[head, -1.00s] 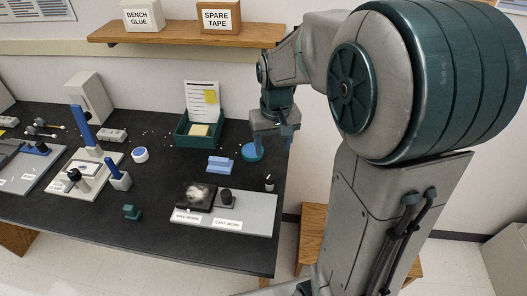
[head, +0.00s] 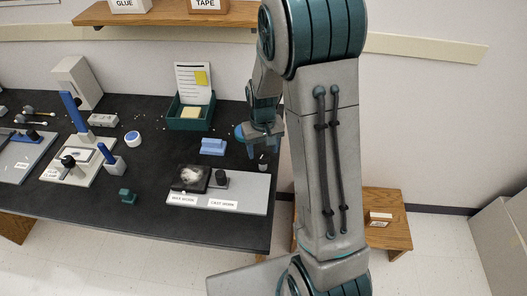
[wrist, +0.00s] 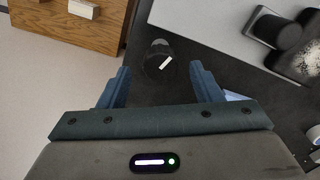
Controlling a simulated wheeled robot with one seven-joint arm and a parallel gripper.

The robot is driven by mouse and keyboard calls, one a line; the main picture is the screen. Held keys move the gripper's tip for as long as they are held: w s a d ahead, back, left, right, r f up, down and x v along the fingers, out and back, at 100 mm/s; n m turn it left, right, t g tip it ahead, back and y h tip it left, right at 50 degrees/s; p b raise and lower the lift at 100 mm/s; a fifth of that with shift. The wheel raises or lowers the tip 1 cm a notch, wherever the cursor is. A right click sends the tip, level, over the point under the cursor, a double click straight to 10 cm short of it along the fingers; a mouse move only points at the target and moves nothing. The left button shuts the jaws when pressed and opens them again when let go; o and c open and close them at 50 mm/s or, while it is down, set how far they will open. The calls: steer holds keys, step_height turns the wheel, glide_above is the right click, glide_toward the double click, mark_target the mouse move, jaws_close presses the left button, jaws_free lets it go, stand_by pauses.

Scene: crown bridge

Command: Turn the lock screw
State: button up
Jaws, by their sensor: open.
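A black knob (head: 69,161) stands on a pale plate fixture (head: 50,176) at the left of the bench, beside a tall blue post. It may be the lock screw; I cannot tell for sure. My gripper (head: 263,150) is at the right end of the bench, far from that fixture. In the wrist view my gripper (wrist: 159,74) is open, its two blue fingers apart with nothing held. A small dark cylinder with a white mark (wrist: 158,62) shows beyond the fingertips, between them. It also stands near the bench's right edge in the head view (head: 263,162).
A grey tray (head: 250,188) with a dark square pad and a black cylinder lies at the front right. A wooden stool (head: 385,225) is right of the bench.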

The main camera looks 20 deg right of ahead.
steer(key=shift+f, duration=1.15)
steer(key=c, duration=1)
